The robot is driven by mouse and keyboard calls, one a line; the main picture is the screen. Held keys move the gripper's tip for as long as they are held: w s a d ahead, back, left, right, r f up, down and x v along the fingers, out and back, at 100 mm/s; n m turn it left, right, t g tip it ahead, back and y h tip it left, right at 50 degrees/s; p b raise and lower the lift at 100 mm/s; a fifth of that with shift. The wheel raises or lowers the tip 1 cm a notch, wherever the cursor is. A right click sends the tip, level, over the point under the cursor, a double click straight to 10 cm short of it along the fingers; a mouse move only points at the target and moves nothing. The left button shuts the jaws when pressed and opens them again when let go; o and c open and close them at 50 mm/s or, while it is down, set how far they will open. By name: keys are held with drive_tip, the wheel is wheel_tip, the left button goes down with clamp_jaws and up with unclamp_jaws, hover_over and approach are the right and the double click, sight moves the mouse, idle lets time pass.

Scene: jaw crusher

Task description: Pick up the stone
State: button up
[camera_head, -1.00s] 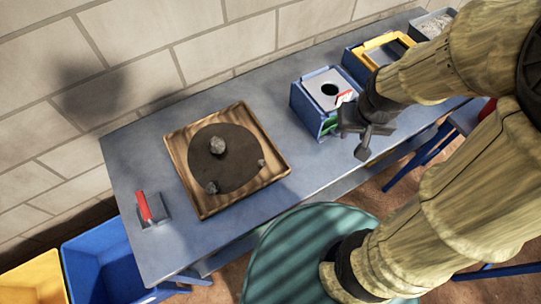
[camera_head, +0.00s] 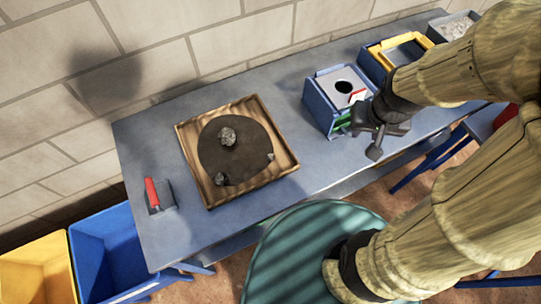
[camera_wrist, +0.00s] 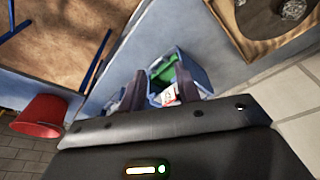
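The largest grey stone (camera_head: 227,136) lies on a dark round mat (camera_head: 240,165) inside a square wooden tray (camera_head: 181,150) on the table. Two smaller stones, one at the front left (camera_head: 220,179) and one at the right (camera_head: 270,156), lie near the mat's edge. In the wrist view a stone (camera_wrist: 293,9) shows at the top right, on the mat. My gripper (camera_head: 378,138) is right of the tray, apart from the stones, by the front of a blue box. In the wrist view its two fingers (camera_wrist: 158,80) stand apart with nothing held between them.
The blue box (camera_head: 322,110) with a round hole stands near my gripper. A yellow-and-blue box (camera_head: 372,62) and a grey bin (camera_head: 455,24) stand farther right. A red-handled tool (camera_head: 152,193) lies left of the tray. Blue (camera_head: 105,240) and yellow (camera_head: 35,275) bins stand beyond the table's left end.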

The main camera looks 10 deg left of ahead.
drive_tip(key=o, duration=0.4)
drive_tip(key=shift+w+a, duration=0.1)
drive_tip(key=shift+a, duration=0.05)
drive_tip(key=n+g+b, duration=0.2)
drive_tip(key=g, duration=0.1)
hover_over(271, 156)
wheel_tip(271, 156, down, 8)
drive_tip(key=shift+r, duration=0.15)
wheel_tip(271, 156, down, 12)
drive_tip(key=shift+f+b, duration=0.15)
drive_tip(key=shift+b, duration=0.4)
